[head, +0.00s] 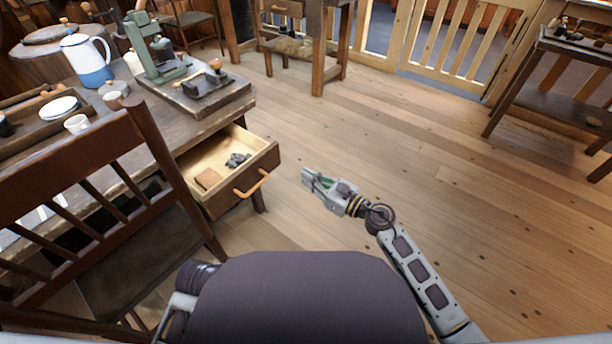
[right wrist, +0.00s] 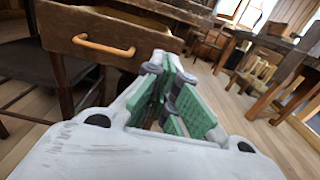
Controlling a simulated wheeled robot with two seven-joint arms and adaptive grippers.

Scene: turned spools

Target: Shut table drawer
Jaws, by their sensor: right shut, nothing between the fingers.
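The table drawer (head: 229,170) is pulled out from the end of the wooden table (head: 245,97). It has a curved wooden handle (head: 252,183) and holds a brown block (head: 208,178) and some dark grey pieces (head: 237,160). My right gripper (head: 308,177) is shut and empty, to the right of the drawer front and apart from it. In the right wrist view the drawer front (right wrist: 75,40) and its handle (right wrist: 103,46) lie ahead and to the left of the green-padded fingers (right wrist: 165,85). My left gripper is not in view.
A slatted wooden chair (head: 85,185) stands at the left, close to the drawer. A green press (head: 155,55), a blue-white jug (head: 86,60) and cups are on the table. The floor (head: 400,150) right of the drawer is clear.

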